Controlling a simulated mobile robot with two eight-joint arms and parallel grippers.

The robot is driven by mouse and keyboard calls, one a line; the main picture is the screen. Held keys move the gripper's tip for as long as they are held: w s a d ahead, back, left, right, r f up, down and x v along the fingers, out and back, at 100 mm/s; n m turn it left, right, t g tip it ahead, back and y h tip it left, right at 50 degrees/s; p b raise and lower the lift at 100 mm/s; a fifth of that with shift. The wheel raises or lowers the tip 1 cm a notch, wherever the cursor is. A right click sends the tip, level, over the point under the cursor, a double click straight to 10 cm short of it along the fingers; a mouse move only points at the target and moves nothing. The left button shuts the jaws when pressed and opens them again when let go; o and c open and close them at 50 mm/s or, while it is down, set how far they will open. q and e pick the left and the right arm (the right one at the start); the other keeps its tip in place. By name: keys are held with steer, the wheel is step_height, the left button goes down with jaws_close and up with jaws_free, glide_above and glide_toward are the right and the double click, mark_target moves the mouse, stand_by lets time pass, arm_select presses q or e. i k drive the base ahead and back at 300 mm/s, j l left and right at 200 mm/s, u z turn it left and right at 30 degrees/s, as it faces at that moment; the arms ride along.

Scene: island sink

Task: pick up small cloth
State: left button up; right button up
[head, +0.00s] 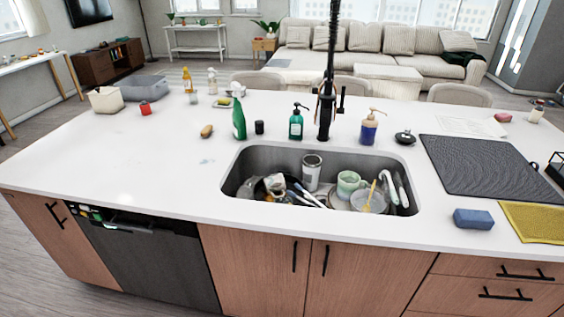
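A small yellow cloth (535,223) lies flat on the white island counter at the right, near the front edge. Its right side is cut off by the picture edge. A blue sponge (473,219) lies just left of it, and a dark ribbed drying mat (480,166) lies behind it. Neither of my grippers is in view.
The sink (237,180) holds dishes, a can and utensils, with a tall black faucet (327,100) behind. A green bottle (239,120), soap dispensers and a small black-lidded item (405,137) stand around it. The counter's left front (110,170) is mostly clear.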

mark_target(464, 217)
steer(key=z, duration=1.65)
